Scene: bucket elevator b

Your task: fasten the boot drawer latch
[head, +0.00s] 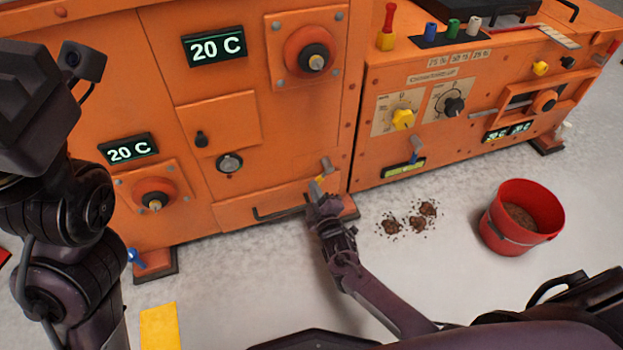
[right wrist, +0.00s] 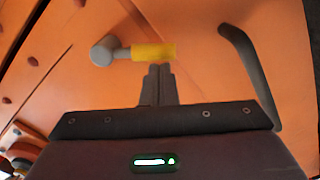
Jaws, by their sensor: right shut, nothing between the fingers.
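The boot drawer (head: 235,214) is the low orange front of the machine, with a dark bar handle (head: 280,212); it looks pushed in. The latch, a grey pivot with a yellow grip (head: 318,186), sits at the drawer's right end. In the right wrist view the yellow grip (right wrist: 153,51) lies just beyond my fingertips, with the bar handle (right wrist: 250,78) to the right. My right gripper (head: 318,201) is shut and empty, close to the latch; contact cannot be told. It shows in the wrist view (right wrist: 158,68). My left arm stands at the left; its fingers do not show.
A red bucket (head: 497,232) with brown material stands on the floor at right. Brown spilled clumps (head: 392,227) lie between it and my right arm. A yellow floor mark (head: 160,326) is at lower left. Another orange unit (head: 440,135) with knobs adjoins the machine.

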